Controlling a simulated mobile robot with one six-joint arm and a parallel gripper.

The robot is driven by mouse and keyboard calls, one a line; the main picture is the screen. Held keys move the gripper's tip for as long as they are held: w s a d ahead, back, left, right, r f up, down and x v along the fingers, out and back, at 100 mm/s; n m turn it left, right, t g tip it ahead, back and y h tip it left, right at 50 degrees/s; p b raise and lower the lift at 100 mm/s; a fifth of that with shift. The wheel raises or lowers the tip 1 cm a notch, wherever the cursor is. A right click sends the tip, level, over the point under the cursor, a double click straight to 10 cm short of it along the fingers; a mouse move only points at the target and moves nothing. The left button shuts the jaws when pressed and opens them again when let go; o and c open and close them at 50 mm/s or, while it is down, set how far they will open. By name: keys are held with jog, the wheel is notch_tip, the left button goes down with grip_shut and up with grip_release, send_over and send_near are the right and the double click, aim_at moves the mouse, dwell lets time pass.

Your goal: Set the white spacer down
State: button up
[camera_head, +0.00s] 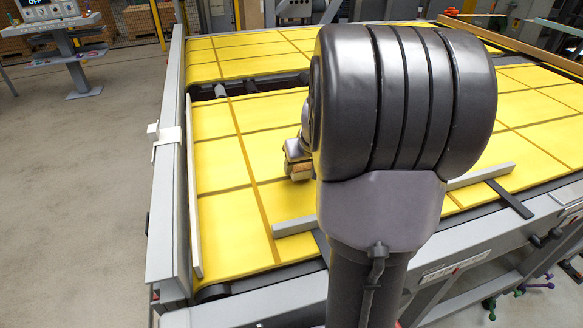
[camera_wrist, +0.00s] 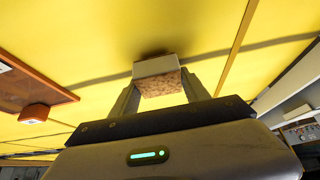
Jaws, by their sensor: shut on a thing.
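My gripper (camera_wrist: 160,92) is shut on the white spacer (camera_wrist: 156,67), a small block with a whitish side and a speckled brown face. The two grey fingers press on its left and right sides in the wrist view. Behind it is the yellow padded surface, with a dark shadow close by. In the head view my gripper (camera_head: 298,160) shows just left of my dark arm, over the yellow table (camera_head: 220,165). The arm hides part of it. I cannot tell whether the spacer touches the surface.
A grey rail (camera_head: 168,190) with a small white fitting (camera_head: 163,135) runs along the table's left edge. Grey bars (camera_head: 295,226) lie near the front. A brown board (camera_wrist: 30,85) with an orange block (camera_wrist: 33,113) shows in the wrist view. Open yellow surface lies left of the gripper.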

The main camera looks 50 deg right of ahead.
jog(key=shift+f, duration=0.75)
jog(key=shift+r, duration=0.2)
jog(key=shift+f, duration=0.15)
jog(key=o, duration=1.5)
jog(key=shift+o, duration=0.2)
